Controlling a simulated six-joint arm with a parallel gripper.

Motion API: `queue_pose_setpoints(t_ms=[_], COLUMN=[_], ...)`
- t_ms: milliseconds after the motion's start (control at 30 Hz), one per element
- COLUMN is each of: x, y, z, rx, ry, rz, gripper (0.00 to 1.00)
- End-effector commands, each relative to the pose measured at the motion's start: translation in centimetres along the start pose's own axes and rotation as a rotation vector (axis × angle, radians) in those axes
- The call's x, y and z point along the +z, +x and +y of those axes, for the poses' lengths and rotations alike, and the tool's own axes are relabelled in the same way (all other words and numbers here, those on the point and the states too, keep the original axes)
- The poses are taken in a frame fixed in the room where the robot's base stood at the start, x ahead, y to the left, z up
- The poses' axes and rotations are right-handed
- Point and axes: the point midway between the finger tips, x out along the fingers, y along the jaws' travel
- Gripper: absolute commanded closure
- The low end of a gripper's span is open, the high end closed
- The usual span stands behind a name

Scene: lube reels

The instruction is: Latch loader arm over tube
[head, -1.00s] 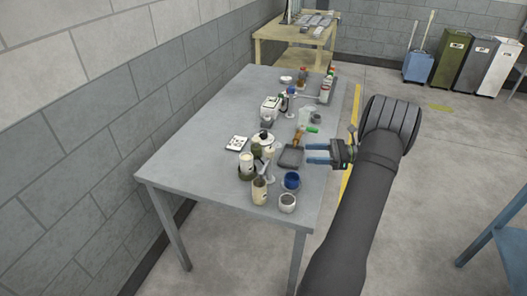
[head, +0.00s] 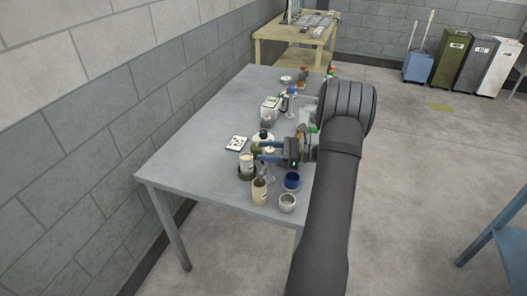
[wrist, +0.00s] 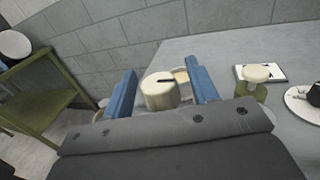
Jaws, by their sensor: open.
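My gripper (head: 258,151) reaches in over the table from the right, its blue fingers apart and pointing left. In the wrist view my gripper (wrist: 160,88) has a cream cylinder (wrist: 160,92) with a dark slot in its top between or just beyond its fingers; contact is not visible. It appears to be the cream cylinder (head: 247,160) in a dark green base in the head view. A cream-topped olive piece (wrist: 255,78) is right of the fingers. I cannot tell which part is the loader arm or the tube; some parts are hidden behind my gripper.
A tan cup (head: 259,190), a blue cup (head: 292,181) and a grey-white cup (head: 287,202) stand near the front edge. A white card (head: 237,143) lies left of the fingers. A white machine (head: 270,108) stands farther back. The table's left side is clear.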

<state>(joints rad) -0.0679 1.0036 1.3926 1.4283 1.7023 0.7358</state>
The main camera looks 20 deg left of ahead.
Motion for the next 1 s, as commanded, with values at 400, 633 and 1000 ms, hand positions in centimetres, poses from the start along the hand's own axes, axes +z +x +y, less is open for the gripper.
queue_pose_setpoints(t_ms=[400,633,1000], x=[-0.01,0.0,0.0], y=[1.2,1.19,1.21], z=[0.02,0.02,0.09], rx=[0.0,0.0,0.097], ry=[0.0,0.0,-0.004], rz=[0.001,0.001,-0.001], gripper=[0.47,0.86,1.0])
